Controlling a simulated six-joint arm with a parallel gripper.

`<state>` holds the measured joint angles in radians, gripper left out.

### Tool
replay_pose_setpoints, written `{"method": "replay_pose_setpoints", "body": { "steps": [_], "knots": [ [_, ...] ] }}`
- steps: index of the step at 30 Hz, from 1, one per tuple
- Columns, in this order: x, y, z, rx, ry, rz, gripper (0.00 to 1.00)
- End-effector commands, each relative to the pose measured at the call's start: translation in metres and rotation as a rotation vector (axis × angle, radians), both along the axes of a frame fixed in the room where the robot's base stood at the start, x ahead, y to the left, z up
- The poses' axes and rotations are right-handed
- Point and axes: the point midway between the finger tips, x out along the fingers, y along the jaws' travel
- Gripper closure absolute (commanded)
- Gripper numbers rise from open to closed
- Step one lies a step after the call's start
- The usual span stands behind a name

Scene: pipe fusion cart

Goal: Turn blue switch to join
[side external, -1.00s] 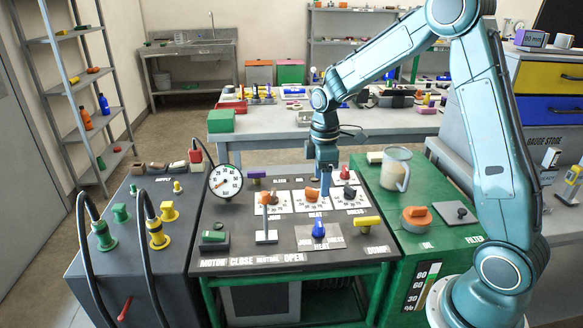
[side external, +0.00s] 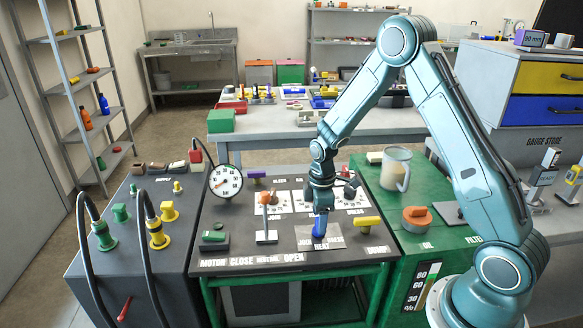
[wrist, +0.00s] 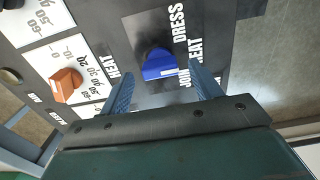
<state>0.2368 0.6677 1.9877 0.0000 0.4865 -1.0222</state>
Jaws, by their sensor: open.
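The blue switch (wrist: 159,65) is a knob on a grey plate marked DRESS, JOIN and HEAT. In the wrist view a white mark on it points toward the JOIN and HEAT lettering; I cannot tell which. My gripper (wrist: 158,85) is open, its blue fingers on either side of the near part of the knob; contact cannot be told. In the side view my gripper (side external: 321,228) points down over the switch plate (side external: 303,238) and hides most of the knob.
An orange knob (wrist: 65,84) on a white dial card is left of my gripper in the wrist view. A lever (side external: 266,222) stands left of the plate, a yellow handle (side external: 368,221) right. A round gauge (side external: 225,181) stands at the panel's back left.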

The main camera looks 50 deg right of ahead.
Motion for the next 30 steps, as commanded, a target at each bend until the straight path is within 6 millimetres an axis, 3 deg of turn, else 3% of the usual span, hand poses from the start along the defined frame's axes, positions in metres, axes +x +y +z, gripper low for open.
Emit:
{"method": "replay_pose_setpoints", "body": {
  "steps": [14,21,30],
  "knots": [
    [-0.0002,0.0001,-0.0103,0.0,0.0,0.0,0.36],
    [-0.0001,0.0,-0.01,0.0,0.0,0.0,0.8],
    [-0.0001,0.0001,-0.0098,0.0,0.0,-0.017,0.81]
  ]
}}
